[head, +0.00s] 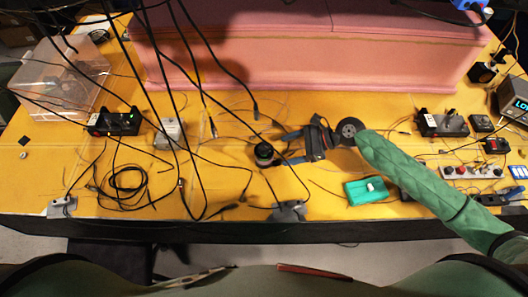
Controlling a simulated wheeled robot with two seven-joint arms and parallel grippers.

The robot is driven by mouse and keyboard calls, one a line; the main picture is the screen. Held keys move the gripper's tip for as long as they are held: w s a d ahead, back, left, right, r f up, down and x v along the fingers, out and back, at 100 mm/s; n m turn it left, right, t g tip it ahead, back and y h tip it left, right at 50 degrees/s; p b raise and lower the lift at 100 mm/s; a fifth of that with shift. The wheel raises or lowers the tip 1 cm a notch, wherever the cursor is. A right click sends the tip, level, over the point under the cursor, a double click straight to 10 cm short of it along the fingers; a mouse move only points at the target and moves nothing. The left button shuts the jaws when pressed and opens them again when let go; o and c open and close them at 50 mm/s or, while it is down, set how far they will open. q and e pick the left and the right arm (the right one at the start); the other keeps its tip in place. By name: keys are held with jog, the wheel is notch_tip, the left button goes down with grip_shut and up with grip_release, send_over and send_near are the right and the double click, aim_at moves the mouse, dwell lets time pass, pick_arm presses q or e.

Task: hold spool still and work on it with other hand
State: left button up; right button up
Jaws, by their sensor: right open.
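A small dark spool (265,153) with a greenish top stands on the yellow table, near the middle of the head view. My right gripper (284,150) reaches in from the right, with its two blue fingers spread apart and pointing left. Its fingertips are close to the right side of the spool. I cannot tell whether they touch it. Nothing shows between the fingers. My left gripper is not in view.
Black cables hang across the left and middle. A clear box (65,75) stands at the back left, and pink foam (310,60) lines the back. A green tray (366,191) lies near the front. Electronics crowd the right end. A grey clamp (289,211) sits at the front edge.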

aim_at(271, 154)
jog(key=b+x, duration=0.3)
jog(key=x, duration=0.1)
jog(key=shift+w+a+f, duration=0.15)
jog(key=shift+w+f, duration=0.05)
jog(key=shift+f, duration=0.15)
jog(key=shift+a+f+p, duration=0.15)
jog(key=shift+a+p, duration=0.35)
jog(key=shift+a, duration=0.1)
jog(key=shift+a+f+p, duration=0.15)
jog(key=shift+a+p, duration=0.35)
jog(key=shift+a, duration=0.05)
jog(key=shift+a+f, duration=0.45)
jog(key=shift+a, duration=0.15)
jog(key=shift+c, duration=0.2)
